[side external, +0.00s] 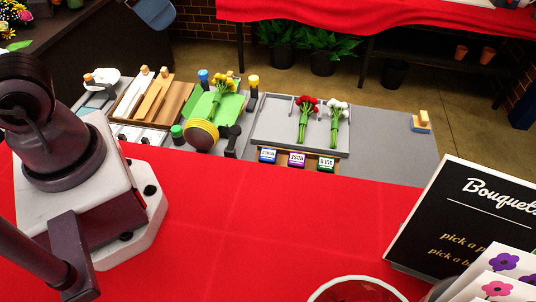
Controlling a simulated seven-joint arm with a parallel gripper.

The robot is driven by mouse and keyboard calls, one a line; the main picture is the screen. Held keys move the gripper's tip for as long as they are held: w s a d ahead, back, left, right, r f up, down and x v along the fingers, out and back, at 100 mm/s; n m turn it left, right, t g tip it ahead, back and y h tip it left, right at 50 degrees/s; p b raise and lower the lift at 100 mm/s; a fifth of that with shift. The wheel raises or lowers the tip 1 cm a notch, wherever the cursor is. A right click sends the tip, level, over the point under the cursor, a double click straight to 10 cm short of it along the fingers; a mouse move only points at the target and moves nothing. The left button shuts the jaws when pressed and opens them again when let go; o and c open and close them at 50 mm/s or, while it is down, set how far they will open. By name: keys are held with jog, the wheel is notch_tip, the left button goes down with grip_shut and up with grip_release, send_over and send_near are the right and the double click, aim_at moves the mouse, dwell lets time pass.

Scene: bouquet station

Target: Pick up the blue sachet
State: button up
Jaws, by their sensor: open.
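The label print is too small to read surely. My gripper is not in this view; only my arm's base and dark links show at the left, well away from the sachets.
Behind the sachets, a grey tray (265,126) holds red and white flower bunches. The red cloth (270,215) in front is mostly clear. A black sign (460,225) stands at right.

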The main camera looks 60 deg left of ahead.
jog(key=w+d+f+n+g, duration=0.15)
jog(key=w+f+g, duration=0.5)
jog(key=f, duration=0.65)
jog(key=n+t+y, duration=0.1)
jog(key=n+t, duration=0.1)
jog(key=n, duration=0.6)
send_near(268, 154)
jog(key=shift+m, duration=0.25)
jog(key=f, duration=0.6)
jog(key=w+a+f, duration=0.1)
jog(key=f, duration=0.1)
jog(key=shift+f, duration=0.4)
jog(key=c, duration=1)
